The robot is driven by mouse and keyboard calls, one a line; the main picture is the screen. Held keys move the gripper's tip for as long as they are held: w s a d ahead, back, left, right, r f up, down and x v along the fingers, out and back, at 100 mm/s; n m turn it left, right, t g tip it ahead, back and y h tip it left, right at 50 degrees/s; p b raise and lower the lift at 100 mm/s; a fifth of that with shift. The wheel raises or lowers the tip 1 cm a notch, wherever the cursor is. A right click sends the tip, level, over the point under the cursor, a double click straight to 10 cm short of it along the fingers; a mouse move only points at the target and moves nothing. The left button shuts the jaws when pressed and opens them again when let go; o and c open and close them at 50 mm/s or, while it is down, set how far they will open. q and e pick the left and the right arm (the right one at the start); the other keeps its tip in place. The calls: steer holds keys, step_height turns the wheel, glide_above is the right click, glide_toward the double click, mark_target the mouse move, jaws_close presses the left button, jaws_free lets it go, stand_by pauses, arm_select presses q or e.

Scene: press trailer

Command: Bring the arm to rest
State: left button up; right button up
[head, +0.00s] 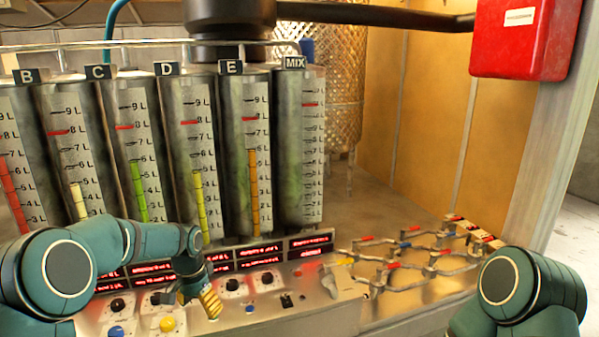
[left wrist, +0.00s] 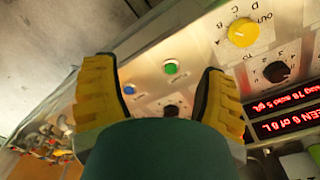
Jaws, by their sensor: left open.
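My left arm (head: 150,240) reaches in from the left over the control panel (head: 330,310). My left gripper (head: 208,302) hangs low over the panel's knobs and partly hides them. In the left wrist view its two yellow fingers (left wrist: 160,90) stand wide apart with nothing between them but the panel beyond. A green button (left wrist: 170,67), a blue knob (left wrist: 129,88) and a yellow knob (left wrist: 242,32) show on the panel there. A teal part of my right arm (head: 530,285) shows at the lower right; its gripper is out of view.
Behind the panel stand several graduated metal tanks, one marked MIX (head: 297,150). Red displays (head: 260,255) line the panel's back. Bent pipes with coloured valve handles (head: 420,262) lie to the right. A red box (head: 520,40) hangs at the upper right.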

arm_select(q)
steer(key=s+d+f+n+h, duration=0.1)
steer(key=s+d+f+h, duration=0.3)
steer(key=f, duration=0.6)
steer(key=s+d+f+n, duration=0.3)
steer(key=s+d+f, duration=0.2)
steer(key=s, duration=0.6)
steer(key=s+d+f+n+t, duration=0.1)
steer(key=s+d+f+n, duration=0.2)
steer(key=s, duration=0.8)
step_height(320, 180, down, 3)
steer(key=shift+d+r+t+y, duration=0.15)
steer(key=shift+d+t+y, duration=0.15)
steer(key=shift+d, duration=0.85)
